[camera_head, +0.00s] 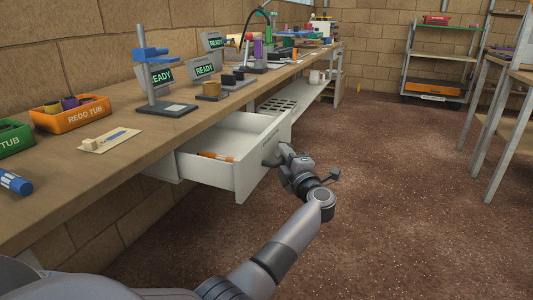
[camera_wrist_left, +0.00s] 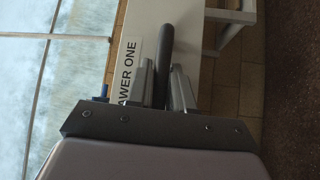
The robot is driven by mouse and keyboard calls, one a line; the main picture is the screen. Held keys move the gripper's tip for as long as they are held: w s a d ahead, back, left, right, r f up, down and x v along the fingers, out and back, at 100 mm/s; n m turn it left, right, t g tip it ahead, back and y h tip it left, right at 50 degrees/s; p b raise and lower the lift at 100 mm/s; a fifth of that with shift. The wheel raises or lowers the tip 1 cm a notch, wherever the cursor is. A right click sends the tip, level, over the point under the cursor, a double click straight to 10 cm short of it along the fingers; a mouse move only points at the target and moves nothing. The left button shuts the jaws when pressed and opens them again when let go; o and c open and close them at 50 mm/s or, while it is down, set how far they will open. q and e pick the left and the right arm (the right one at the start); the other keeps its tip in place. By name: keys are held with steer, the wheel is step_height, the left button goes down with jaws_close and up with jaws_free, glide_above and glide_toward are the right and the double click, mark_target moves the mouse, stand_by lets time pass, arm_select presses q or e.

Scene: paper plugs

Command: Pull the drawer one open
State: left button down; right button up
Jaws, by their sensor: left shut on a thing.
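Drawer one (camera_head: 235,173) is a white drawer under the workbench, pulled well out, with an orange item (camera_head: 217,157) lying inside. Its front carries the label DRAWER ONE (camera_wrist_left: 128,73) in the left wrist view, partly cut off. My left gripper (camera_head: 279,158) is at the drawer's front face. In the left wrist view its two fingers (camera_wrist_left: 162,87) are shut on the dark bar handle (camera_wrist_left: 166,45). My right gripper is in neither view.
The wooden workbench (camera_head: 135,150) runs along the wall, bearing an orange REDO TUB (camera_head: 70,114), a stand with a blue clamp and READY displays. A metal shelf rack (camera_head: 437,65) stands at the back right. The brown floor right of the drawer is clear.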

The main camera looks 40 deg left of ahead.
arm_select(q)
steer(key=w+d+b, duration=0.2)
steer(key=d, duration=0.5)
steer(key=shift+w, duration=0.15)
steer(key=c, duration=1.4)
jaws_free()
steer(key=shift+d, duration=0.1)
steer(key=shift+d, duration=0.15)
